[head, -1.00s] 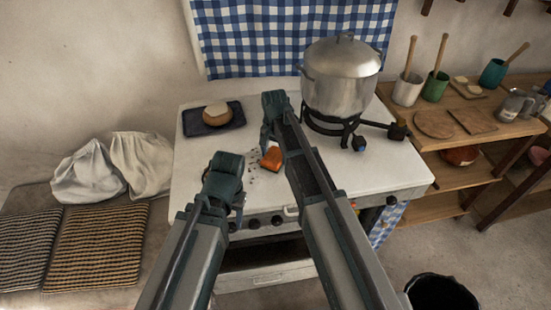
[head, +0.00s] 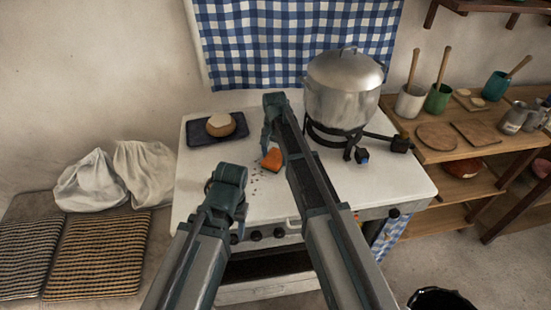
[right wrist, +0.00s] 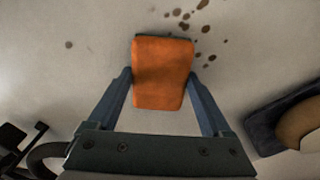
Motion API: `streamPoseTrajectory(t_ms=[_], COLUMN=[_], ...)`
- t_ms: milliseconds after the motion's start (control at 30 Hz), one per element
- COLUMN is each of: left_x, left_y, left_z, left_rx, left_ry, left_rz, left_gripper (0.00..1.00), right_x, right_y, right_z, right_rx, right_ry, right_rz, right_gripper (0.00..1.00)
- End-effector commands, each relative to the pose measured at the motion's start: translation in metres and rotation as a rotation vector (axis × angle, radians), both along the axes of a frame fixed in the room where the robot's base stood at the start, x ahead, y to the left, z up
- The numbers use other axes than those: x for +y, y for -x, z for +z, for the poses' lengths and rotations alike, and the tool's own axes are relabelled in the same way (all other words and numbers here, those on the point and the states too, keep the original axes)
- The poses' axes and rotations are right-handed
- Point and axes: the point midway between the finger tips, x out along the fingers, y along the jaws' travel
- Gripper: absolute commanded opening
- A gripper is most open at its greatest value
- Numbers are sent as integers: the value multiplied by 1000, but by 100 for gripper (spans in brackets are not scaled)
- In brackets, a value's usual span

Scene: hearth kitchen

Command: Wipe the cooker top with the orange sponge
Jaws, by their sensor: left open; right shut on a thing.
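The orange sponge (head: 271,159) is on or just above the white cooker top (head: 395,180); I cannot tell whether it touches. My right gripper (head: 268,146) is shut on it. In the right wrist view the sponge (right wrist: 162,78) sits between the two fingers of the right gripper (right wrist: 162,88). Dark brown spots (right wrist: 197,28) lie on the cooker top beside the sponge, and they also show in the head view (head: 254,184). My left gripper (head: 222,185) is open and empty over the front left of the cooker top.
A large metal pot (head: 343,92) stands on a black burner at the right of the cooker top. A dark blue tray (head: 197,138) with a round loaf (head: 221,125) lies at the back left. The right front of the top is clear.

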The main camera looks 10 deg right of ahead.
Motion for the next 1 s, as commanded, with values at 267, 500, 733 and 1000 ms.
streamPoseTrajectory(t_ms=[267,500,733,1000], left_x=[0,0,0,0], left_y=[0,0,0,0], left_z=[-1,-3,-3,-2], left_rx=[0,0,0,0], left_ry=[0,0,0,0], left_rz=[0,0,0,0], left_gripper=[50,50,50,50], right_x=[0,1,1,15], right_y=[-10,-31,-34,-33], right_z=[-1,-3,-3,-2], right_rx=[0,0,-1,-1], right_ry=[0,0,0,-2], right_rz=[0,0,0,1], right_gripper=[39,39,39,39])
